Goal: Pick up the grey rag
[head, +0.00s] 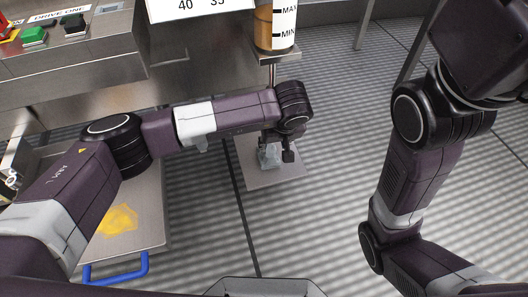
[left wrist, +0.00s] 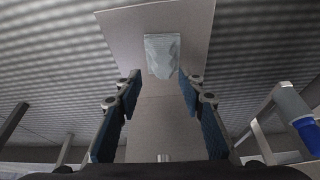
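The grey rag (head: 268,156) lies on a small flat grey plate (head: 262,180) in the middle of the head view. In the left wrist view the rag (left wrist: 162,55) is a pale, crumpled patch on the plate (left wrist: 118,35), just beyond my fingertips. My left gripper (head: 277,151) points down above the plate, close to the rag. It is open, with its two blue-padded fingers (left wrist: 158,84) spread apart and nothing between them. The fingers partly cover the rag in the head view. My right gripper is out of the picture; only its arm shows.
A steel control panel (head: 75,60) with buttons stands at upper left. A level gauge (head: 274,25) stands behind my left wrist. Open ribbed floor (head: 320,215) lies right.

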